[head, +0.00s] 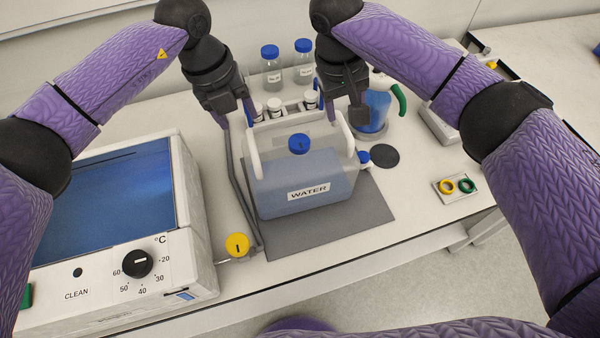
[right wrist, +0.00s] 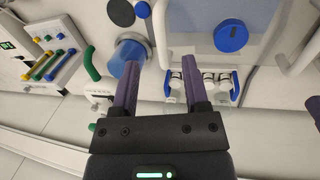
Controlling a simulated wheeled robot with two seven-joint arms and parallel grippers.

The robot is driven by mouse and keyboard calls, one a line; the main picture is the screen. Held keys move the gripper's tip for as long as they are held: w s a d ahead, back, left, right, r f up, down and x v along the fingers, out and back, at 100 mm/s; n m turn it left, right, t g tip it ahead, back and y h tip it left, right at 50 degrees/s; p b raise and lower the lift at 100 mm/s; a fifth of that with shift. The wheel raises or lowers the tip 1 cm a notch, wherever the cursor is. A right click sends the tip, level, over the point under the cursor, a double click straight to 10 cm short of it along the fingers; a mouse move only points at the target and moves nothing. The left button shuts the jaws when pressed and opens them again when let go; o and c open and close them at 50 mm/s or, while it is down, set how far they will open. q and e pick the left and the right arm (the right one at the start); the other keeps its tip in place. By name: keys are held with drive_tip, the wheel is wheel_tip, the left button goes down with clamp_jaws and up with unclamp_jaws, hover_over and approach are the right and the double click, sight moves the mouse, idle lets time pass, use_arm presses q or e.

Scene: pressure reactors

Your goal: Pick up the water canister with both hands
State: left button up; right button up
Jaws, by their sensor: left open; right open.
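The water canister (head: 305,180) stands upright on the grey mat in the middle of the head view. It is translucent blue, with a WATER label, a blue cap (head: 299,143) and a white handle on each side. My left gripper (head: 236,118) is open above and behind the left handle (head: 252,158). My right gripper (head: 346,115) is open close to the top of the right handle (head: 349,140). In the right wrist view, my right gripper's purple fingers (right wrist: 162,75) are apart, with a white handle (right wrist: 160,35) just beyond their tips. I cannot tell whether either gripper touches a handle.
Bottles with blue caps (head: 271,65) and a rack of small vials (head: 275,108) stand behind the canister. A blue jug with a green handle (head: 375,108) is at right. A bath with a dial (head: 137,262) and yellow valve (head: 237,245) is at left.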

sight(348, 130)
use_arm(q)
drive_tip(key=f, duration=0.2)
drive_tip(key=d+f, duration=0.1)
drive_tip(key=f, duration=0.4)
drive_tip(key=shift+w+d+f, duration=0.15)
drive_tip(key=shift+d+f, duration=0.1)
drive_tip(key=shift+f, duration=0.1)
use_arm(e)
drive_tip(key=f, duration=0.2)
drive_tip(key=d+f, duration=0.1)
drive_tip(key=f, duration=0.4)
drive_tip(key=shift+w+d+f, duration=0.15)
drive_tip(key=shift+d+f, duration=0.1)
drive_tip(key=shift+f, duration=0.1)
use_arm(q)
drive_tip(key=shift+c, duration=0.3)
use_arm(e)
drive_tip(key=shift+c, duration=0.3)
use_arm(q)
clamp_jaws()
use_arm(e)
clamp_jaws()
use_arm(q)
drive_tip(key=shift+r, duration=0.1)
use_arm(e)
drive_tip(key=shift+r, duration=0.1)
